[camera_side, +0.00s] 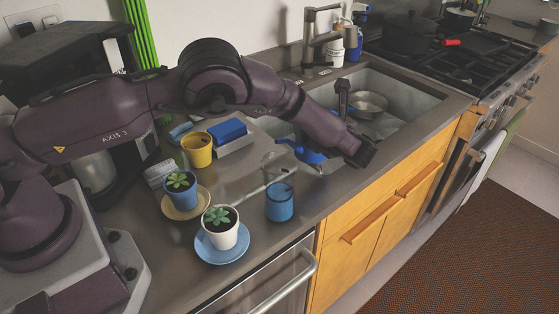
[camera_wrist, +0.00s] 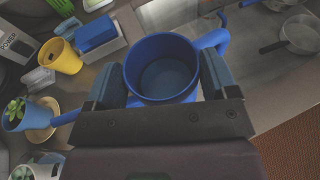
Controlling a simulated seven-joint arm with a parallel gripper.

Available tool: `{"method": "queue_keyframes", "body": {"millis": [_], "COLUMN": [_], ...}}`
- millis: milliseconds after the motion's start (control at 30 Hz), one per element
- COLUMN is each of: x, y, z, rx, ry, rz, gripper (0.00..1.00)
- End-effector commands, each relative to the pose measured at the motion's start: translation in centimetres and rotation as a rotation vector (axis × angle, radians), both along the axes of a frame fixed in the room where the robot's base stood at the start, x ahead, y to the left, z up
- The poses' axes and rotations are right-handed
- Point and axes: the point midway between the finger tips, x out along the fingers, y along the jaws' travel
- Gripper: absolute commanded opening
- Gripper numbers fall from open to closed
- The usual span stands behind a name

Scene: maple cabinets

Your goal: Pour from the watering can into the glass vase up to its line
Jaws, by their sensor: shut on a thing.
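The watering can (camera_wrist: 163,52) is blue, with its round opening facing up at the camera in the wrist view. A blue curved part, spout or handle, sticks out at its upper right. My gripper (camera_wrist: 163,86) is shut on it, one finger on each side. In the side view the can (camera_side: 311,156) is mostly hidden behind my wrist, near the sink's front left corner. A faint clear vessel (camera_side: 273,163), seemingly the glass vase, stands left of it; its line cannot be made out. I cannot tell the water level.
A blue cup (camera_side: 280,203) stands near the counter's front edge. Potted plants on saucers, a white one (camera_side: 222,236) and a blue one (camera_side: 180,193), stand left, with a yellow pot (camera_side: 197,155) and a blue block (camera_side: 227,130) behind. The sink holds a metal pan (camera_side: 368,105).

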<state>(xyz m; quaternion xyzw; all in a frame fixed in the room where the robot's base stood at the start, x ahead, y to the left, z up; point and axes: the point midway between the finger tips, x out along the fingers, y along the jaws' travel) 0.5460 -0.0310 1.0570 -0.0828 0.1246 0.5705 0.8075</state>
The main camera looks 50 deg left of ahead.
Motion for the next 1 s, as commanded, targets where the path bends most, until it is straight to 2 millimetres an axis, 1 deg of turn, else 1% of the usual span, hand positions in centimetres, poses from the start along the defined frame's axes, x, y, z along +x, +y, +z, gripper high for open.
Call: {"method": "queue_keyframes", "body": {"millis": [33, 100, 200, 300, 467, 767, 1000], "x": [0.8, 1.7, 2.7, 3.5, 4.1, 4.0, 3.6], "y": [-1.5, -3.4, -5.3, -6.5, -7.1, -7.0, -7.0], "z": [0.1, 0.4, 1.1, 1.9, 3.3, 3.2, 3.8], "rx": [0.0, 0.0, 0.001, -0.001, 0.001, 0.001, 0.004], "ry": [-0.005, -0.005, -0.005, -0.006, -0.003, -0.003, -0.045], "rz": [-0.028, -0.062, -0.098, -0.121, -0.138, -0.143, -0.143], "gripper": [0.39, 0.39, 0.39, 0.39, 0.39, 0.39, 0.39]}}
